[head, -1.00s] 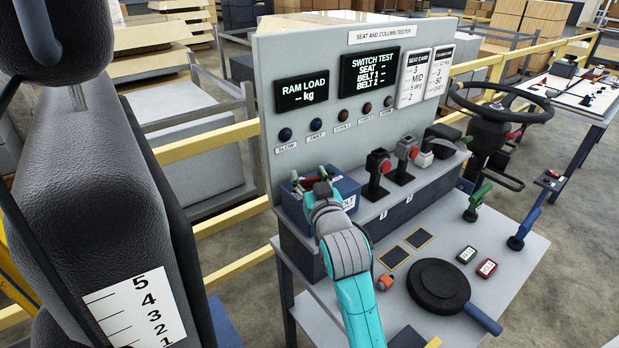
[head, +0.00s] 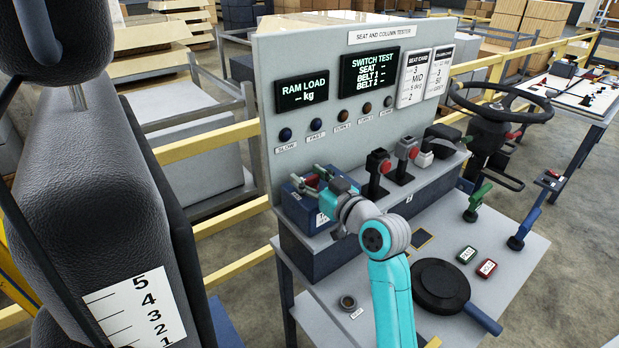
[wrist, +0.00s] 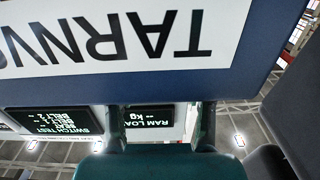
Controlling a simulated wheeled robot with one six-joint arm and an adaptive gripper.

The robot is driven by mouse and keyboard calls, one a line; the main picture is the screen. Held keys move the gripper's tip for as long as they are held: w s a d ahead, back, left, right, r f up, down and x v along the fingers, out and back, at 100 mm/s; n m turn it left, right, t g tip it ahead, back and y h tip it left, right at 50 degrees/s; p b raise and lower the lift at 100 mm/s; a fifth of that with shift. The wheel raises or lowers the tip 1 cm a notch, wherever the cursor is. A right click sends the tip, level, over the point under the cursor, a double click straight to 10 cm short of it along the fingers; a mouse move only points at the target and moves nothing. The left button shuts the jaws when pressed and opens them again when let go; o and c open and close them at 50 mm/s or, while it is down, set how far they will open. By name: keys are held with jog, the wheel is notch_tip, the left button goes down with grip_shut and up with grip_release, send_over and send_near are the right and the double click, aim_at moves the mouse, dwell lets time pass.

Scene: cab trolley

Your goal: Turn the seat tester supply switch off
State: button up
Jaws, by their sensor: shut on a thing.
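The blue supply box (head: 297,208) stands on the left of the tester's raised shelf, with a white label on its front. In the wrist view its label (wrist: 110,35) is close and upside down. Red and metal parts of the switch (head: 311,181) show on top of the box. My gripper (head: 328,186) is at the top of the box, beside those parts. It is shut on what seems to be the switch's handle, which the fingers mostly hide. In the wrist view the fingers (wrist: 160,140) show dark at the bottom.
The panel with screens (head: 302,92) rises behind. A round black pad (head: 440,285) and a ring socket (head: 348,303) are on the lower table. A black seat (head: 90,150) stands left.

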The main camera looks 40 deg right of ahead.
jog(key=shift+f, duration=0.1)
jog(key=o, duration=1.2)
jog(key=shift+s, duration=0.1)
jog(key=s, duration=1.1)
jog(key=shift+s, duration=0.4)
